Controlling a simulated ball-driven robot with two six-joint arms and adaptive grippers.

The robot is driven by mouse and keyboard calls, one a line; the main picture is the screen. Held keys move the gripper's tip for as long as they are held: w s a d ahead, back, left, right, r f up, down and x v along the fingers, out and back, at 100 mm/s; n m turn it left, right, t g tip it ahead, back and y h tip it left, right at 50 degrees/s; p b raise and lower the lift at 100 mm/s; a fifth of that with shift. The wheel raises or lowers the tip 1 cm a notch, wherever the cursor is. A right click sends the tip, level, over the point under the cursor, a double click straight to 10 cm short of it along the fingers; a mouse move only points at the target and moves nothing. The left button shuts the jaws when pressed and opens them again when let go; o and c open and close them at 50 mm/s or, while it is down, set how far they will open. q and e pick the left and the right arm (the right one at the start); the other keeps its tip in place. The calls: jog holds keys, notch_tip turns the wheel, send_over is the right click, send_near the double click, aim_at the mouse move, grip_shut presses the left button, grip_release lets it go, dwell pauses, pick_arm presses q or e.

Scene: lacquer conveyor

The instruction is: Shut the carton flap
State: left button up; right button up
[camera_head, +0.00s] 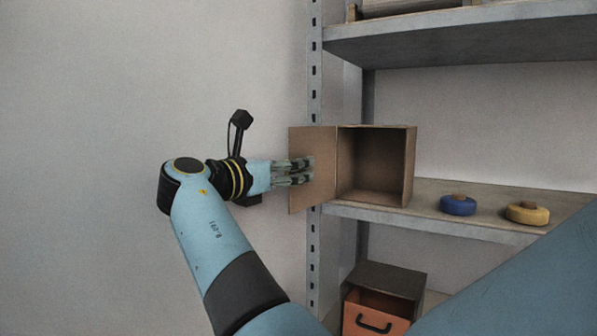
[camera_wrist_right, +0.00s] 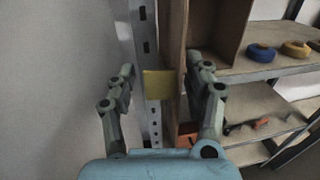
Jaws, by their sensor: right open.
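The brown carton (camera_head: 383,165) stands on the middle shelf with its opening facing me, and it looks empty inside. Its flap (camera_head: 318,140) stands open, swung out to the left. My right gripper (camera_head: 311,170) is open, its fingertips overlapping the flap's face in the head view. I cannot tell whether they touch it. In the right wrist view the two fingers of this gripper (camera_wrist_right: 161,65) are spread apart. The flap (camera_wrist_right: 175,35) shows there as a narrow brown strip, with the carton (camera_wrist_right: 221,25) beside it. My left gripper is not in view.
A blue round object (camera_head: 457,206) and a yellow one (camera_head: 527,214) lie on the middle shelf (camera_head: 480,226), right of the carton. An orange bin (camera_head: 372,318) sits lower down. The shelf upright (camera_head: 314,70) stands behind the flap. A yellow patch (camera_wrist_right: 159,84) shows between the fingers.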

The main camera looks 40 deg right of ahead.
jog(key=shift+c, duration=0.4)
grip_shut()
jog(key=shift+r, duration=0.1)
